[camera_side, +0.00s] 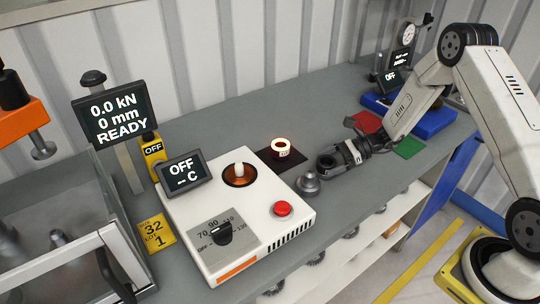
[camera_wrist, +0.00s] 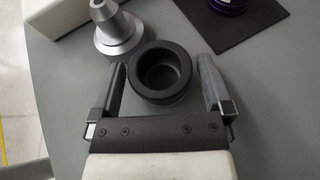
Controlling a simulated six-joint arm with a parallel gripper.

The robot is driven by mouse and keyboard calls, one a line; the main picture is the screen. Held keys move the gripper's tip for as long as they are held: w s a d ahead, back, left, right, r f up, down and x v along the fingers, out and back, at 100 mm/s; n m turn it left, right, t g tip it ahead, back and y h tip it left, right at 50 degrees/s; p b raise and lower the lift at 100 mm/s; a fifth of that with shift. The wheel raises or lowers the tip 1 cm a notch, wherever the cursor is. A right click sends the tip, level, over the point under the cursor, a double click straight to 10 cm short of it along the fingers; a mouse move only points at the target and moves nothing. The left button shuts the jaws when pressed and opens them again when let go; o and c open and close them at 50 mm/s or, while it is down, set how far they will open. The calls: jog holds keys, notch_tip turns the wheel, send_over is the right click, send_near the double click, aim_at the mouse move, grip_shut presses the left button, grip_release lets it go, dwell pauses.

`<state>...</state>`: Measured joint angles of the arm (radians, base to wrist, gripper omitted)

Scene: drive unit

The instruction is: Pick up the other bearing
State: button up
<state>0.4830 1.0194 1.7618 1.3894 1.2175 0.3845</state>
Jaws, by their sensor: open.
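My gripper (camera_wrist: 161,66) is open and low over the bench. A black round part with a deep central hole (camera_wrist: 160,76) stands between or just beyond its fingertips in the wrist view; contact cannot be told. This dark part also shows beside the gripper in the side view (camera_side: 327,163). I cannot tell whether it is a bearing or a sleeve. Several dark ring-shaped parts, looking like bearings (camera_side: 317,258), are on the shelf below the bench edge. A ring-shaped part with a glowing top (camera_side: 281,149) sits on a black mat (camera_side: 268,162).
A stepped metal cone (camera_side: 308,184) stands near the black part, left of it in the wrist view (camera_wrist: 118,38). The white heater box (camera_side: 255,240), its display reading OFF, is left of them. A press (camera_side: 60,215) stands far left. Red and green mats (camera_side: 408,148) lie under my arm.

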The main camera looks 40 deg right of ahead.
jog(key=shift+c, duration=0.2)
jog(key=c, duration=1.3)
jog(key=shift+r, duration=0.1)
jog(key=shift+r, duration=0.75)
jog(key=s+r, duration=0.3)
jog(key=s, duration=0.1)
jog(key=s+a+r, duration=0.1)
jog(key=s+r, duration=0.3)
jog(key=s, duration=0.1)
jog(key=s+r, duration=0.4)
jog(key=s, duration=0.1)
jog(key=shift+a+r, duration=0.15)
